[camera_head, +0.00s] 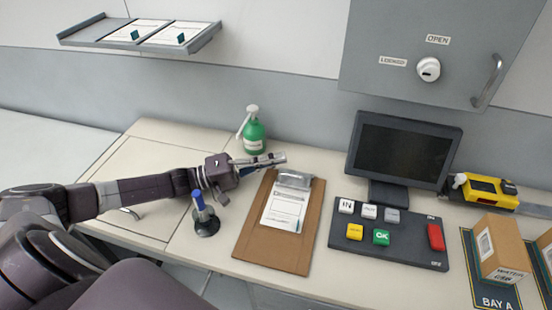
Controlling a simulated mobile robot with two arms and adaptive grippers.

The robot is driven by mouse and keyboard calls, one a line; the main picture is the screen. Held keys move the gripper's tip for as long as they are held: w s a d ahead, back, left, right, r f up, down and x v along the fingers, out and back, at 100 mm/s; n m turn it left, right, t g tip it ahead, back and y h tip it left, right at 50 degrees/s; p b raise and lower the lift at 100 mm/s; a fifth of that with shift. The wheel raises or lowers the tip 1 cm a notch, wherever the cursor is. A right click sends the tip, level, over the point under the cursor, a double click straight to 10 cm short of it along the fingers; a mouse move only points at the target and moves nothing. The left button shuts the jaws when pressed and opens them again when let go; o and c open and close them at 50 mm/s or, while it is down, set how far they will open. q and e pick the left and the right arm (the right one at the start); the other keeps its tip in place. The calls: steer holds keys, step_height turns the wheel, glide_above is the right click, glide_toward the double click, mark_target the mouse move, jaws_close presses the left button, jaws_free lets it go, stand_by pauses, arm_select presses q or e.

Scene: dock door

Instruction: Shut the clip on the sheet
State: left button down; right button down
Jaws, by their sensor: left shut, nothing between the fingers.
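A brown clipboard (273,251) lies on the desk, with a white printed sheet (284,208) on it. The metal clip (295,179) is at the clipboard's far end, at the top of the sheet. I cannot tell for sure whether the clip is raised or down. My left gripper (280,159) is shut and empty, its fingertips just beyond and a little left of the clip. I cannot tell whether they touch it. My right gripper is not in view.
A blue pen in a dark stand (205,219) is left of the clipboard, below my left forearm. A green spray bottle (254,136) stands behind the gripper. A button panel (390,235) and monitor (403,150) are to the right, with boxes (497,250) beyond.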

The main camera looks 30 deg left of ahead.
arm_select(q)
step_height(320, 180, up, 10)
stand_by(0.6)
steer(key=shift+r, duration=0.1)
